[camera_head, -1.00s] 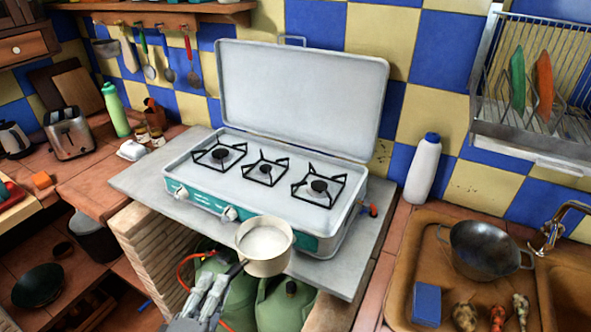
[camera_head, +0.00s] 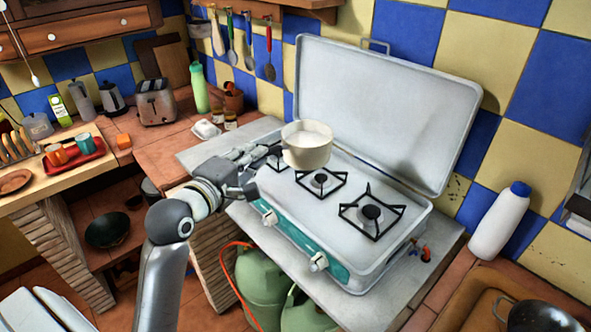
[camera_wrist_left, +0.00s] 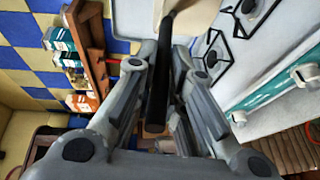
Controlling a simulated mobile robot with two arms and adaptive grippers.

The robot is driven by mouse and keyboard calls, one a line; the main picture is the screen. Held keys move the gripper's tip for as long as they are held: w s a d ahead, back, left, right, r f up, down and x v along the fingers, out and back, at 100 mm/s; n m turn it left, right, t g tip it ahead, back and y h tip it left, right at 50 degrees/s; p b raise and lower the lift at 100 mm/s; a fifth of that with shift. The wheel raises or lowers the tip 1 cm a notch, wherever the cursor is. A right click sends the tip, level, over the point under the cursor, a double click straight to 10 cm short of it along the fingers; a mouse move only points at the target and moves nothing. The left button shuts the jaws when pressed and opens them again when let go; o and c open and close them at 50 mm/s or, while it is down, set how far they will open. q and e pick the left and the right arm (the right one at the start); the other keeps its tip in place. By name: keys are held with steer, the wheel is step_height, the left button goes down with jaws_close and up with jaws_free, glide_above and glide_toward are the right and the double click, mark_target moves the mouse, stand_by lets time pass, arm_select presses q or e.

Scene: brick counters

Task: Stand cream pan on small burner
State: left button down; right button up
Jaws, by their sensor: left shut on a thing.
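The cream pan (camera_head: 306,152) is held above the left part of the camping stove (camera_head: 335,222), roughly upright and pale inside. My left gripper (camera_head: 250,165) is shut on its dark handle, which shows between the fingers in the left wrist view (camera_wrist_left: 160,85). The stove has three black burner grates in a row. The left burner (camera_head: 270,155) is partly hidden behind the pan and gripper. The middle burner (camera_head: 320,181), with a small cap, is clear to the right. The right burner (camera_head: 371,212) has a larger cap. My right gripper is not in view.
The stove's raised lid (camera_head: 385,110) stands behind the burners. A white bottle with a blue cap (camera_head: 499,222) stands right of the stove. A toaster (camera_head: 156,103) and green bottle (camera_head: 199,88) stand at the left back. Green gas bottles (camera_head: 262,285) are below the counter.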

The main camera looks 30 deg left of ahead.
arm_select(q)
steer(key=w+f+p, duration=0.2)
steer(key=w+f, duration=0.8)
steer(key=f, duration=0.1)
steer(key=shift+w+f, duration=0.2)
steer(key=shift+w, duration=0.2)
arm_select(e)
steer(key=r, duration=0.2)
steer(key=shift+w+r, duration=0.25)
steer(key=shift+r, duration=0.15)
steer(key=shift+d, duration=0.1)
arm_select(q)
steer(key=shift+f, duration=0.35)
steer(key=c, duration=1.8)
jaws_free()
steer(key=shift+f, duration=0.1)
steer(key=shift+c, duration=0.2)
steer(key=o, duration=0.4)
steer(key=shift+c, duration=0.2)
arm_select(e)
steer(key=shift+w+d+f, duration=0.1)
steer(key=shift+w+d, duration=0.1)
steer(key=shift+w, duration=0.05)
